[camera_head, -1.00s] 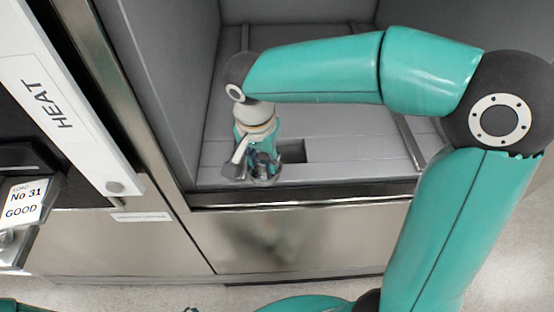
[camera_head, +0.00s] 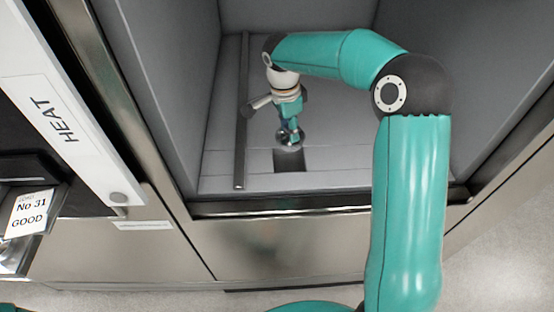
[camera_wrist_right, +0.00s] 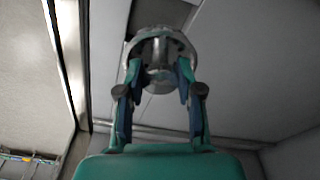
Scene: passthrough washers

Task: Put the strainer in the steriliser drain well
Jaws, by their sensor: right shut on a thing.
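The strainer (camera_head: 290,139) is a small round metal piece, and it also shows in the right wrist view (camera_wrist_right: 160,44). My right gripper (camera_head: 291,127) is shut on it; in the right wrist view both fingers (camera_wrist_right: 160,74) hold it from either side. The drain well (camera_head: 290,161) is a dark square opening in the grey chamber floor. In the head view the strainer overlaps the well's far edge and most of the opening shows in front of it. The strainer's height above the floor is hard to tell. My left gripper does not show.
Grey walls (camera_head: 155,80) enclose the steriliser chamber on the left, back and right. A rail (camera_head: 241,120) runs along the floor left of the well. A steel front edge (camera_head: 300,202) borders the chamber. A "HEAT" panel (camera_head: 60,100) and a "No 31 GOOD" label (camera_head: 27,212) are at the left.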

